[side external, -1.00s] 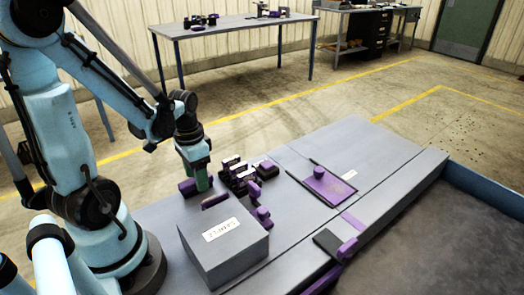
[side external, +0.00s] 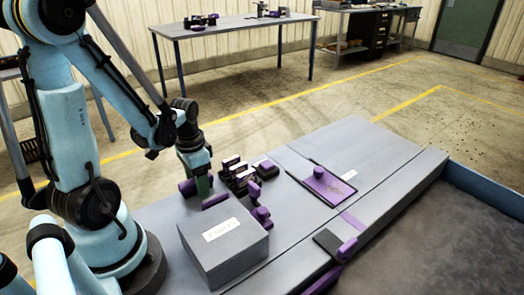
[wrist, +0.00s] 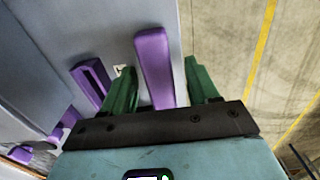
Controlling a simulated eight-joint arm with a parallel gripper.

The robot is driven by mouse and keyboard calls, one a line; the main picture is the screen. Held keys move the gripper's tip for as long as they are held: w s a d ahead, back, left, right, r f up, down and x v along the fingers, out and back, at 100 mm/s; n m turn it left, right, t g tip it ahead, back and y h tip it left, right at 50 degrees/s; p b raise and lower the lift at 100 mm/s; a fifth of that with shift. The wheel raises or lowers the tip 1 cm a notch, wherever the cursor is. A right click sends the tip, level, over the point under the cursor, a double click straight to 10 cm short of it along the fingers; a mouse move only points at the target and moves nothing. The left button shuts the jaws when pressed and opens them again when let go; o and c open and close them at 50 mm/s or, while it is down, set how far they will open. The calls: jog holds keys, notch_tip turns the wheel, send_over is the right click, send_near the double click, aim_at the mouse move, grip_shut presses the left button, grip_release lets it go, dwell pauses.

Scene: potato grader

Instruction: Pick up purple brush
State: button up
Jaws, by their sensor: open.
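My gripper (side external: 203,187) is low over the far left part of the grey table, its green fingers pointing down. In the wrist view my gripper (wrist: 161,78) is open, and a long purple piece (wrist: 154,62), likely the brush handle, lies between the fingers with a gap on either side. Its near end is hidden by the gripper body. In the side view a purple rounded piece (side external: 187,188) is just left of the fingers and a flat purple bar (side external: 215,201) just in front. I cannot tell for sure which is the brush.
A grey box (side external: 224,250) with a label stands close in front. Dark and purple blocks (side external: 238,172) crowd the right side. A purple piece on a dark plate (side external: 322,183) lies farther right. Bare table (side external: 350,140) stretches behind it.

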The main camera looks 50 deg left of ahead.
dwell(0.3)
jog(key=c, duration=1.1)
jog(key=shift+o, duration=0.2)
jog(key=shift+r, duration=0.1)
jog(key=shift+r, duration=0.85)
notch_tip(320, 180, up, 2)
jog(key=shift+r, duration=0.15)
jog(key=d+r, duration=0.7)
jog(key=d, duration=0.4)
jog(key=shift+d, duration=0.35)
jog(key=shift+r, duration=0.1)
